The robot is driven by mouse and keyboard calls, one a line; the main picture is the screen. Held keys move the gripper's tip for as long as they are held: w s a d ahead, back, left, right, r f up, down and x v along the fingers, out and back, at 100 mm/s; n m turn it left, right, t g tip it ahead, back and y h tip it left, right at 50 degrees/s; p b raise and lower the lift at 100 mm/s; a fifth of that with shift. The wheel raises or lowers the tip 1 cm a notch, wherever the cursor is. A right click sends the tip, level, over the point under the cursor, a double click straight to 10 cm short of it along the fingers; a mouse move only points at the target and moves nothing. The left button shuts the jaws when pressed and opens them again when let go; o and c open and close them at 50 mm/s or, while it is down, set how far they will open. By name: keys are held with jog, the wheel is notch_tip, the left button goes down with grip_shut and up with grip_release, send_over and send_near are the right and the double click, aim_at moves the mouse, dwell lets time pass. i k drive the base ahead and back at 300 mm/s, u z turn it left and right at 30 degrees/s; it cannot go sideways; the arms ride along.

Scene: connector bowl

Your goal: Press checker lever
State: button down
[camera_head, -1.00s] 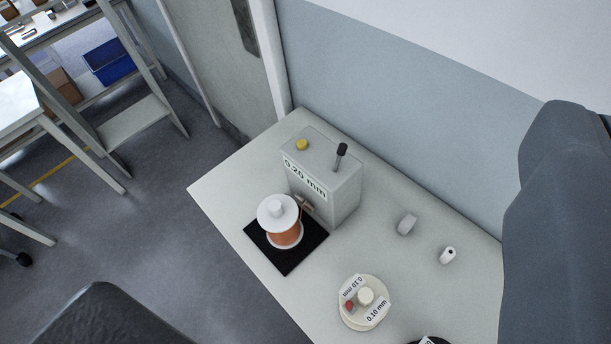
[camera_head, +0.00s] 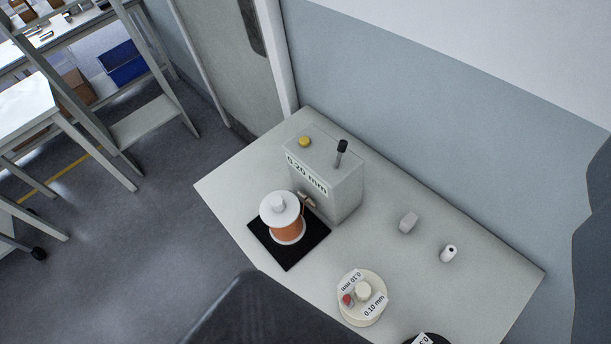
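The checker (camera_head: 326,187) is a grey box marked "0.20 mm" on the light table. Its lever (camera_head: 341,150), a short stick with a black knob, stands up from the top, slightly tilted. A yellow button or lamp (camera_head: 305,142) is on the same top face. A copper wire spool (camera_head: 283,220) with white flanges stands on a black pad (camera_head: 288,257) before the box. My gripper (camera_head: 420,213) shows as two dark fingers, one at the bottom and one at the right edge. They are wide apart with nothing visible between them in grip. The lever is clear of both.
A cream spool (camera_head: 362,297) labelled "0.10 mm" lies at the table's front, with a dark spool (camera_head: 427,339) partly cut off beside it. A wall (camera_head: 440,130) runs behind the table.

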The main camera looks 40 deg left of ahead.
aim_at(342, 144)
jog(key=k, duration=1.8)
jog(key=u, duration=0.45)
jog(key=i, duration=1.65)
